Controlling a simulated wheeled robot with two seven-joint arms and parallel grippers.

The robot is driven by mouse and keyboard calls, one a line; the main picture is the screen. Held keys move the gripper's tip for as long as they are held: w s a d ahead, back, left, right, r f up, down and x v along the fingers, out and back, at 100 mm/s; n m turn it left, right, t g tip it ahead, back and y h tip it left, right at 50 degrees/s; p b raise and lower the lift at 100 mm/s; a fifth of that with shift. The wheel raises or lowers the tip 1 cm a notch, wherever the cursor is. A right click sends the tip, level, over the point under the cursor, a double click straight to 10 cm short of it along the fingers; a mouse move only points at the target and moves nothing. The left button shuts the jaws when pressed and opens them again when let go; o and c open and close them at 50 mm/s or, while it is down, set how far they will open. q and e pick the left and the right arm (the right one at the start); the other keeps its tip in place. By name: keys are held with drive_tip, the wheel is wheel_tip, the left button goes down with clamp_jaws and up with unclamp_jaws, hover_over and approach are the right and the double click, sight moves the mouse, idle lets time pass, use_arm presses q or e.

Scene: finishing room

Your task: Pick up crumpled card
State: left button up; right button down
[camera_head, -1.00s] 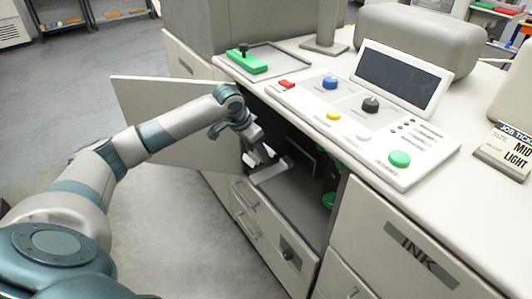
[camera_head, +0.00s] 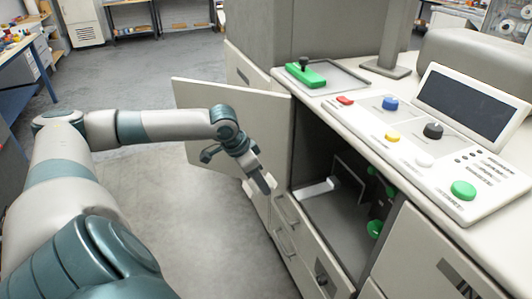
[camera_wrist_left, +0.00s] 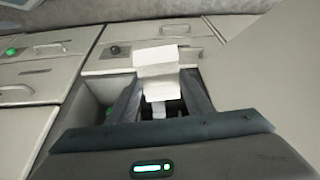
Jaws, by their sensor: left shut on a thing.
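My left gripper (camera_head: 264,184) is outside the open cabinet, in front of its door side, pointing down. It is shut on a crumpled white card, which shows as a small pale patch (camera_head: 247,188) beside the fingers. In the left wrist view the card (camera_wrist_left: 161,62) is white and folded, standing up between the two dark fingers of the left gripper (camera_wrist_left: 160,88). Part of the card is hidden low between the fingers. My right gripper is in neither view.
The cabinet door (camera_head: 225,110) stands wide open to the left. Inside are a white block (camera_head: 315,190) and green knobs (camera_head: 375,228). Drawers (camera_head: 287,212) sit below. The floor at left is clear.

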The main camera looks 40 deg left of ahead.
use_arm(q)
drive_tip(key=shift+s, duration=0.1)
idle(0.6)
drive_tip(key=shift+d+f, duration=0.15)
drive_tip(key=shift+d, duration=0.4)
drive_tip(key=w+d+r+n, duration=0.1)
drive_tip(key=d+r, duration=0.1)
drive_tip(key=d, duration=0.7)
drive_tip(key=w+d+r+n+y, duration=0.1)
drive_tip(key=d+r, duration=0.2)
drive_tip(key=d, duration=0.6)
drive_tip(key=w+d+r+n, duration=0.1)
drive_tip(key=w+d+r, duration=0.1)
drive_tip(key=d, duration=0.8)
drive_tip(key=shift+r, duration=0.5)
drive_tip(key=shift+d, duration=0.1)
